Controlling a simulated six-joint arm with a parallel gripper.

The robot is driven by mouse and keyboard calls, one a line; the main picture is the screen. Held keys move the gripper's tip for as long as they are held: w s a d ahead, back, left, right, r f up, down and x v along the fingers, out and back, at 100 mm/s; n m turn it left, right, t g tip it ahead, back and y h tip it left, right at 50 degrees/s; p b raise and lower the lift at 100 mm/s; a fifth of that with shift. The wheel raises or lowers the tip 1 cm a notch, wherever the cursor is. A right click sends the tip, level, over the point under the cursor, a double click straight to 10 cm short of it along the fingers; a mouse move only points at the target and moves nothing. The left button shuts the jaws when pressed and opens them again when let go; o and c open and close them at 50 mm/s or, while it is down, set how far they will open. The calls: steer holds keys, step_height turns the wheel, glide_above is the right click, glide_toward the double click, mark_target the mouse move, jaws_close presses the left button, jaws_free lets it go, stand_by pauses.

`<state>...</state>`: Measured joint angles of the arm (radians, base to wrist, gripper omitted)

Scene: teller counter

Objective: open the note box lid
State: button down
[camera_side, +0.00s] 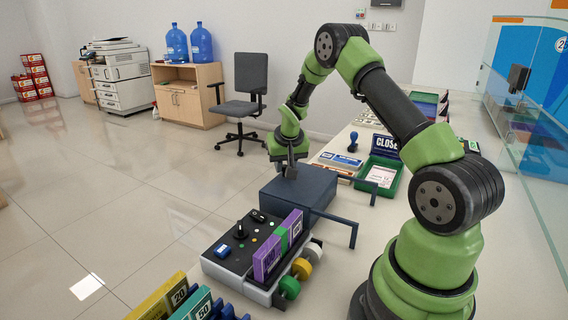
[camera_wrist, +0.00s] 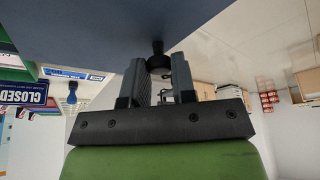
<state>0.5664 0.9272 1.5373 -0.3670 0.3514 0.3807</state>
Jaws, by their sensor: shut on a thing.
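The note box (camera_side: 285,205) is a dark blue-grey box on the counter, in the middle of the side view. Its flat lid (camera_side: 318,185) lies down on the box, with no gap that I can make out. My gripper (camera_side: 290,171) points down at the lid's far left part. In the wrist view, my gripper (camera_wrist: 158,72) has its two fingers on either side of a small black knob (camera_wrist: 157,60) that joins the lid's grey surface (camera_wrist: 225,14). The fingers are shut on this knob. In the side view my gripper hides the knob.
Two dark bracket arms (camera_side: 345,222) stick out right of the box. A grey device (camera_side: 235,255) with purple note bundles (camera_side: 268,258) stands in front. Behind are a green tray (camera_side: 383,172), a stamp (camera_side: 353,142) and a closed sign (camera_side: 385,146).

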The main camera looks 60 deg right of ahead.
mark_target(308, 180)
steer(key=s, duration=0.7)
steer(key=shift+s+d, duration=0.1)
steer(key=shift+s, duration=0.2)
steer(key=c, duration=1)
jaws_free()
steer(key=shift+o, duration=0.2)
steer(key=v, duration=1)
